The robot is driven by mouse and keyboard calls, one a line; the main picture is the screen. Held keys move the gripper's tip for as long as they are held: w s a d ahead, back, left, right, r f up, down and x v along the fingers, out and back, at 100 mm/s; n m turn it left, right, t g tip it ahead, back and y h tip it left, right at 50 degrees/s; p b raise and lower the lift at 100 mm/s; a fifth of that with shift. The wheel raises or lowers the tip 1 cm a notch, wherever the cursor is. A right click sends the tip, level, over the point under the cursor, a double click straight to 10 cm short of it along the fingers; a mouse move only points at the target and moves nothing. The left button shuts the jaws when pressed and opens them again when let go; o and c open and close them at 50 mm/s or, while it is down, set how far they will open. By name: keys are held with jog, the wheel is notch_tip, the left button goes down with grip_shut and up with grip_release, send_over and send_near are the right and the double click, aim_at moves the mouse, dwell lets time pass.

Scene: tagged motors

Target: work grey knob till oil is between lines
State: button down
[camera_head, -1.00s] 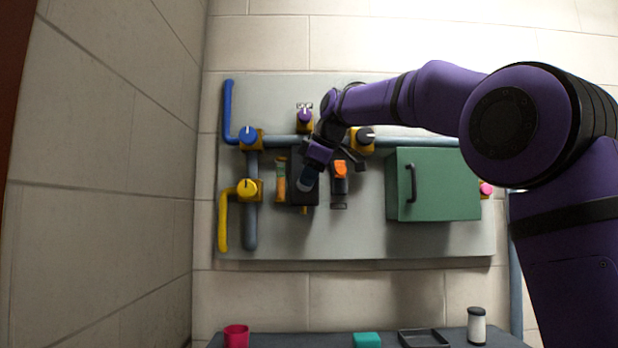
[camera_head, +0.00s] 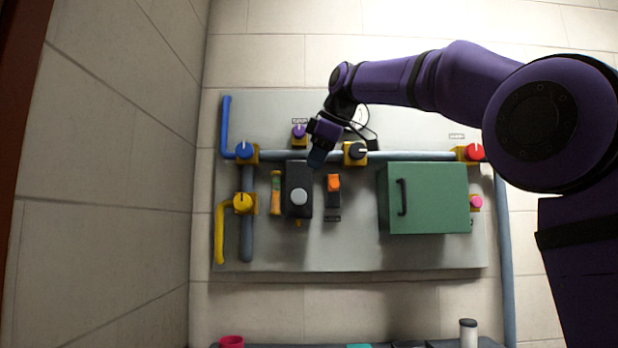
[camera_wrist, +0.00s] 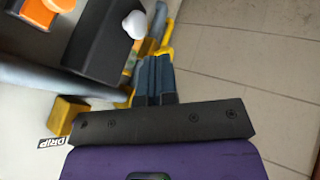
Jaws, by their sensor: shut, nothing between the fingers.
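A black box (camera_head: 297,178) on the wall panel carries a round light grey knob (camera_head: 299,197) on its front; the knob also shows in the wrist view (camera_wrist: 135,24). Left of the box is a slim upright sight glass (camera_head: 276,193) with green and orange-yellow parts. The oil level and lines are too small to read. My gripper (camera_head: 317,158) is above and right of the grey knob, apart from it. In the wrist view its dark fingers (camera_wrist: 154,80) are closed together and empty.
An orange knob (camera_head: 334,183) sits right of the box. A black knob (camera_head: 356,151), blue knob (camera_head: 244,151), yellow knob (camera_head: 243,202) and purple knob (camera_head: 299,131) are nearby. A green cabinet (camera_head: 428,199) juts out to the right. Free room lies below the box.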

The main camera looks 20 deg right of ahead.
jog(key=shift+v, duration=0.95)
